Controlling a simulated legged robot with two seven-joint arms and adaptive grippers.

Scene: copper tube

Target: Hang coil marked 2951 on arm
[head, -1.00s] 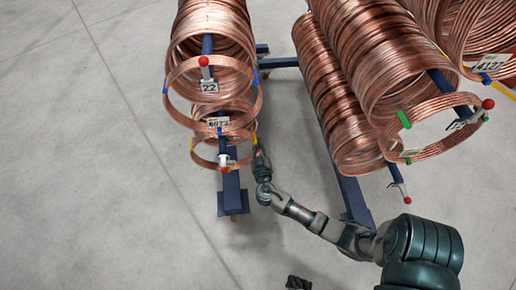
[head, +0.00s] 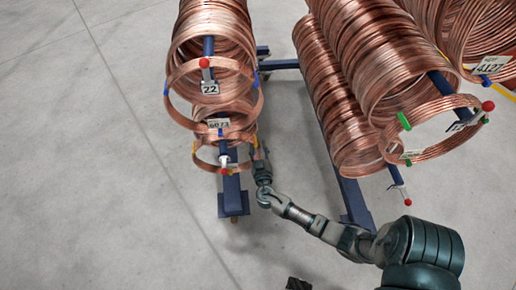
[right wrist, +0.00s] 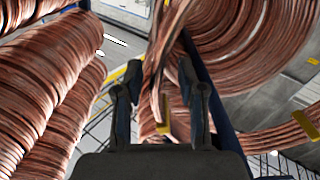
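My right gripper (head: 259,150) is at the right side of the low yellow-clipped copper coil (head: 206,163) at the front end of the left rack (head: 234,201). A yellow clip (right wrist: 163,128) shows just below the fingertips. The coil hangs around the lower blue arm. I cannot read the number 2951 on any label. My left gripper is not in view.
Above it hangs a blue-clipped coil on an arm labelled 22 (head: 210,89), with a 6073 label (head: 219,124) below. To the right stands another rack of copper coils (head: 345,110) with red-tipped arms (head: 407,202). Grey floor is open at left and front (head: 110,200).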

